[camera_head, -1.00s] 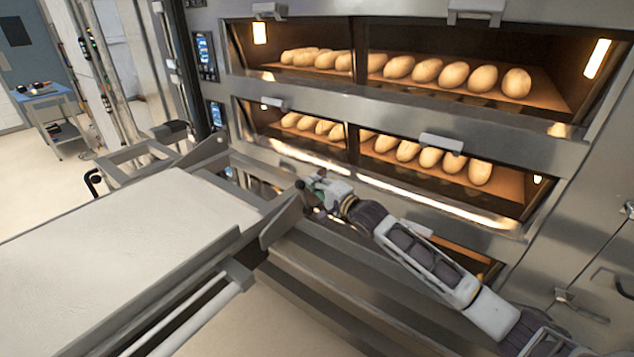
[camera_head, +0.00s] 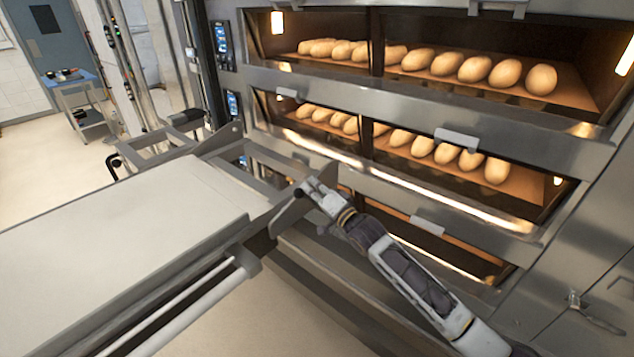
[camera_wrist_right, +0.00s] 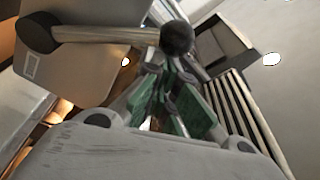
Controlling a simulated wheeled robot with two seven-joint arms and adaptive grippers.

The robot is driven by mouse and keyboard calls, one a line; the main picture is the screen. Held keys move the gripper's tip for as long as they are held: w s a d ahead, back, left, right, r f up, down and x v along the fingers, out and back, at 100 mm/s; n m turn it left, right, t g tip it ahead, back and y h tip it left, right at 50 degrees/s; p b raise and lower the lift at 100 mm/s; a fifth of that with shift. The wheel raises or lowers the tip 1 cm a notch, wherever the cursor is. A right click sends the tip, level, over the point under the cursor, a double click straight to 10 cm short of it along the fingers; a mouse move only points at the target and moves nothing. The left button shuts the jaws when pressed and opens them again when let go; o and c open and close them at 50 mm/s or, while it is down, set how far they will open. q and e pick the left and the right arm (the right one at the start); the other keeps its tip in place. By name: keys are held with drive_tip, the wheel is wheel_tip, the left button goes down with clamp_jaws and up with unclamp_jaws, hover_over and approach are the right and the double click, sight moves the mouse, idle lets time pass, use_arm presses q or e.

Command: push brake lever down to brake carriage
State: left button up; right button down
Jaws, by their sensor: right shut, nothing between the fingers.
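The brake lever shows in the right wrist view as a metal rod (camera_wrist_right: 105,35) ending in a black ball knob (camera_wrist_right: 177,39). It runs roughly level there from a dark round pivot at the left. In the head view the small dark knob (camera_head: 298,193) is at the near right corner of the carriage (camera_head: 130,215), a frame with a pale flat top. My right gripper (camera_head: 309,184) is shut and empty, with its tips close beside the knob. In the wrist view its green-padded fingers (camera_wrist_right: 163,80) lie just behind the knob. I cannot tell whether they touch. My left gripper is not in view.
The deck oven (camera_head: 400,110) with loaves on lit decks stands close behind and right of my right arm. A black-handled bar (camera_head: 112,163) sticks out at the carriage's far left. A blue-topped cart (camera_head: 75,90) stands at the back left, with open floor before it.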

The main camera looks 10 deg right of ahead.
sight(304, 195)
drive_tip(key=s+a+f+n, duration=0.1)
drive_tip(key=a+f+n, duration=0.1)
drive_tip(key=n, duration=0.1)
drive_tip(key=shift+s+y+b, duration=0.35)
drive_tip(key=shift+y, duration=0.05)
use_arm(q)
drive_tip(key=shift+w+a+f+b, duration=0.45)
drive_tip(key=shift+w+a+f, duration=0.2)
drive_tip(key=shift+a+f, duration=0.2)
use_arm(e)
drive_tip(key=f+n, duration=0.1)
drive_tip(key=s+a+f+n, duration=0.1)
drive_tip(key=n, duration=0.1)
drive_tip(key=shift+a+f+n+y, duration=0.1)
drive_tip(key=shift+a+n+y, duration=0.2)
drive_tip(key=shift+y, duration=0.1)
drive_tip(key=shift+s+f, duration=0.1)
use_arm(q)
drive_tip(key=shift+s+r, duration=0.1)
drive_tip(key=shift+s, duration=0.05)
